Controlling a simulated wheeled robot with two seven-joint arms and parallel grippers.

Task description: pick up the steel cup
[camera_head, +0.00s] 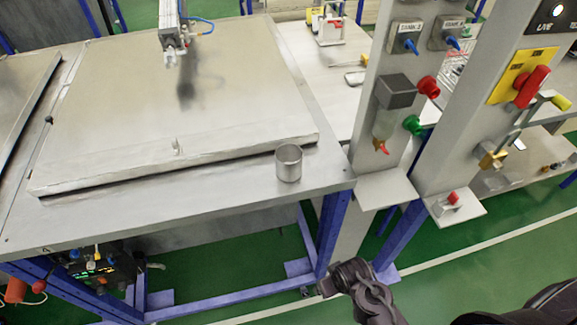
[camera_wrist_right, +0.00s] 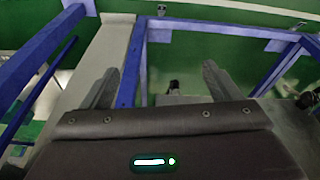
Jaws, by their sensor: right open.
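The steel cup (camera_head: 288,163) stands upright on the steel table (camera_head: 190,214), close to its front right corner and beside the front right corner of the flat lid (camera_head: 170,100). In the head view, part of my right arm shows at the bottom, below the table's edge and to the right of the cup; its fingers cannot be made out there. In the right wrist view my right gripper (camera_wrist_right: 160,85) has its two fingers wide apart with nothing between them. The cup does not show in the right wrist view. My left gripper is in neither view.
A pneumatic cylinder (camera_head: 170,25) stands over the lid's back. Right of the cup rise two grey panels with valves and a red knob (camera_head: 428,87). Blue table legs (camera_head: 333,230) stand below the table's right end. Green floor lies open in front.

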